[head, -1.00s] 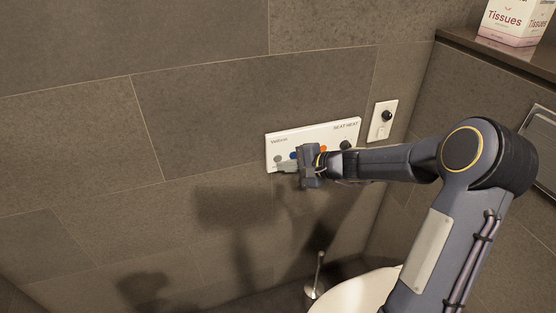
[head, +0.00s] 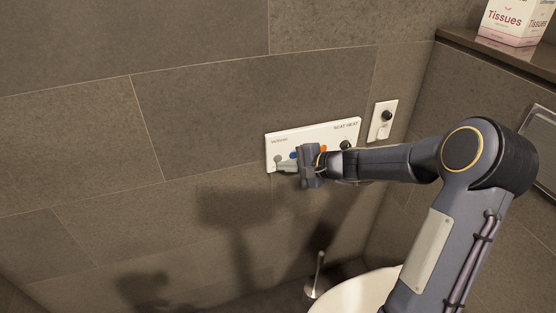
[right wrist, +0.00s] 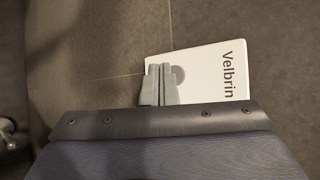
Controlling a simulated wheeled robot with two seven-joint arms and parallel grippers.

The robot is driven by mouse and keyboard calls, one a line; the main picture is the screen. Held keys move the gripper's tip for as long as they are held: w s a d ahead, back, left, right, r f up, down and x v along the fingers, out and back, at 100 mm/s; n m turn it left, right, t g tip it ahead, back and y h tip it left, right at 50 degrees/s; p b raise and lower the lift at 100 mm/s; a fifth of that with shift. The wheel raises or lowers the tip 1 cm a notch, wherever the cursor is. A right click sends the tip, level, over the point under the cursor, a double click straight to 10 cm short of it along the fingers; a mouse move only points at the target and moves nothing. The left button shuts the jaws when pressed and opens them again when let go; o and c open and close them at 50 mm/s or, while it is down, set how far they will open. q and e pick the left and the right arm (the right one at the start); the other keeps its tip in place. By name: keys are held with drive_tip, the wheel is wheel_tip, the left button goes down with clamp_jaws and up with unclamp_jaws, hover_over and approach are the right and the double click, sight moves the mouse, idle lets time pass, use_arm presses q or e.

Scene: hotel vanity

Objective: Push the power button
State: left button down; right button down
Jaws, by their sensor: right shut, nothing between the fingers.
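A white control panel (head: 315,137) is mounted on the tiled wall, with a grey round button (head: 278,158) at its left end, a blue one (head: 292,156), an orange one (head: 323,149) and a black knob (head: 345,145). No power label is readable. My right gripper (head: 283,168) is shut and empty, its fingertips at the panel's lower left, just below the grey button. In the right wrist view the closed fingers (right wrist: 159,68) overlap the panel (right wrist: 212,68) beside the grey button (right wrist: 178,74); contact cannot be told. My left gripper is out of view.
A small white wall plate (head: 382,120) with a black knob is right of the panel. A tissue box (head: 511,22) stands on a ledge (head: 490,48) at upper right. A white toilet (head: 355,293) and brush (head: 317,275) are below. The wall left of the panel is clear.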

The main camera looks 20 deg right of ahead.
drive_tip(key=shift+w, duration=0.15)
idle(0.4)
drive_tip(key=shift+w, duration=0.3)
drive_tip(key=shift+w, duration=0.2)
idle(0.4)
drive_tip(key=shift+s+b, duration=0.65)
drive_tip(key=s+b, duration=0.3)
drive_tip(key=s, duration=0.3)
drive_tip(key=shift+a, duration=0.15)
